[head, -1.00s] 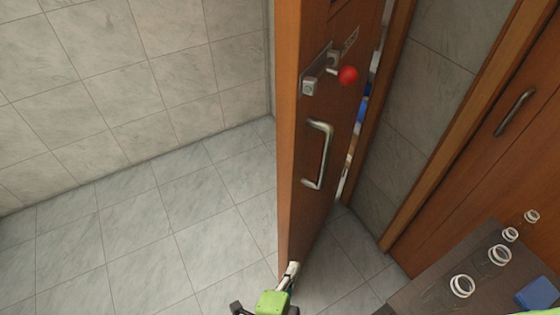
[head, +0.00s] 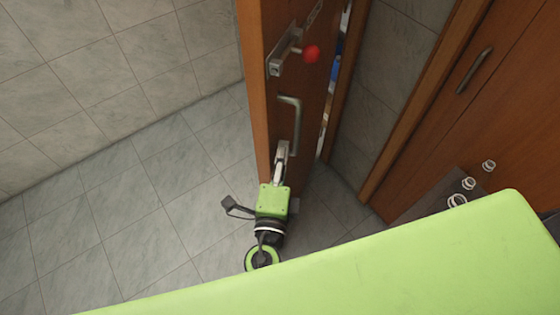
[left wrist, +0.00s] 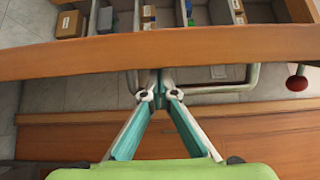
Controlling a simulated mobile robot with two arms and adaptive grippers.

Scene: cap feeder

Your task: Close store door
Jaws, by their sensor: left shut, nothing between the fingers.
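The brown wooden store door (head: 258,110) stands ajar in the middle of the head view, with a strip of the store showing past its far side. It has a metal handle (head: 291,122) and, above it, a latch with a red knob (head: 312,54). My left gripper (head: 281,148) is shut and empty, its fingertips close to the door near the handle's lower end. In the left wrist view, the fingertips (left wrist: 158,88) are near the door panel (left wrist: 85,57), with the handle (left wrist: 225,85) beside them. Contact is unclear. My right gripper is not in view.
Shelves with small boxes (left wrist: 69,24) show beyond the door. A dark table (head: 422,207) with several white rings and a brown cabinet (head: 480,130) stand at the right. Tiled floor (head: 130,220) is free at the left. My green body part covers the lower right.

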